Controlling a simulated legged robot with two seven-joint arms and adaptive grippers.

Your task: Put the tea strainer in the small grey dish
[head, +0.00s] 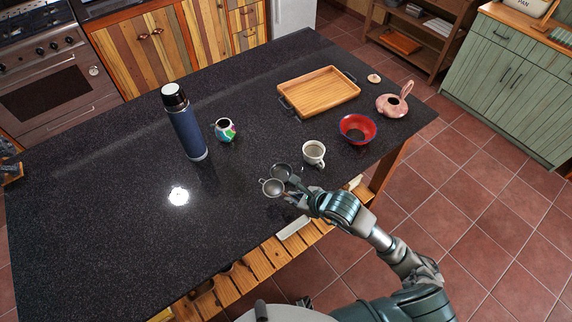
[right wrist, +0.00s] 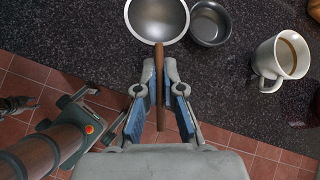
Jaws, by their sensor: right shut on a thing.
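The tea strainer has a round metal bowl (head: 272,187) and a brown handle, and shows large in the right wrist view (right wrist: 157,17). My right gripper (head: 294,196) is shut on its handle, near the counter's front edge; the fingers (right wrist: 158,95) stand on both sides of it. The small grey dish (head: 284,169) stands just beyond the strainer bowl in the head view.
A white cup (head: 314,154) with a drink stands right of the dish. Beyond it are a red bowl (head: 357,130), a wooden tray (head: 318,91) and a pink teapot (head: 393,104). A blue flask (head: 185,125) and a patterned pot (head: 225,130) stand left. The counter's left front is clear.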

